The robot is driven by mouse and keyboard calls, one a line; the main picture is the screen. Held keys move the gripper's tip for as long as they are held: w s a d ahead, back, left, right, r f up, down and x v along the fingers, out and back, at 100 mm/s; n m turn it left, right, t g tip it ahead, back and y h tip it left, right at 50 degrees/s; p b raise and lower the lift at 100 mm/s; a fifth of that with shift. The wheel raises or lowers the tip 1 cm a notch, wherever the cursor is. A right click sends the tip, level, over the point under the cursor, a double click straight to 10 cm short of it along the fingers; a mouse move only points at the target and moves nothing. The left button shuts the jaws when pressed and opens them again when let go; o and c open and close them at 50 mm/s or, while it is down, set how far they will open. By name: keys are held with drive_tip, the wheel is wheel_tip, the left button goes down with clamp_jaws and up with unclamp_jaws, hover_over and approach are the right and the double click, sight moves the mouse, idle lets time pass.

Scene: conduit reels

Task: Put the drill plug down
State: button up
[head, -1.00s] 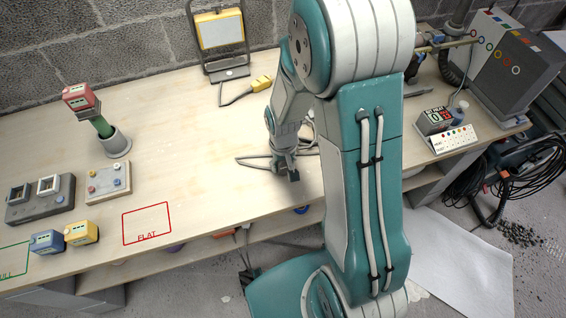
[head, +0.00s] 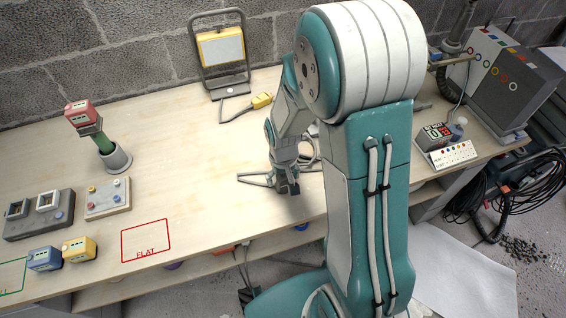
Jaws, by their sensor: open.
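My gripper (head: 286,187) is open and hangs low over the front middle of the bench, fingers pointing down. A grey cable (head: 252,178) lies on the bench top beside and behind it, with loops to the right partly hidden by my arm. I cannot make out the drill plug apart from the dark fingertips. A yellow plug (head: 262,100) on a dark cord lies farther back, by the work lamp (head: 221,50).
A red outlined area marked FLAT (head: 146,240) is empty. Left of it are yellow (head: 79,249) and blue (head: 45,259) battery-like blocks, a grey switch box (head: 107,198) and a red-topped drill (head: 84,116) in a holder. A grey case (head: 500,88) stands at right.

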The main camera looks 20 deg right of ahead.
wheel_tip(320, 180, up, 11)
drive_tip(key=shift+f, duration=0.1)
drive_tip(key=s+r+t, duration=0.5)
drive_tip(key=s+r, duration=0.9)
drive_tip(key=r, duration=0.2)
drive_tip(key=shift+s+t, duration=0.15)
drive_tip(key=shift+t, duration=0.15)
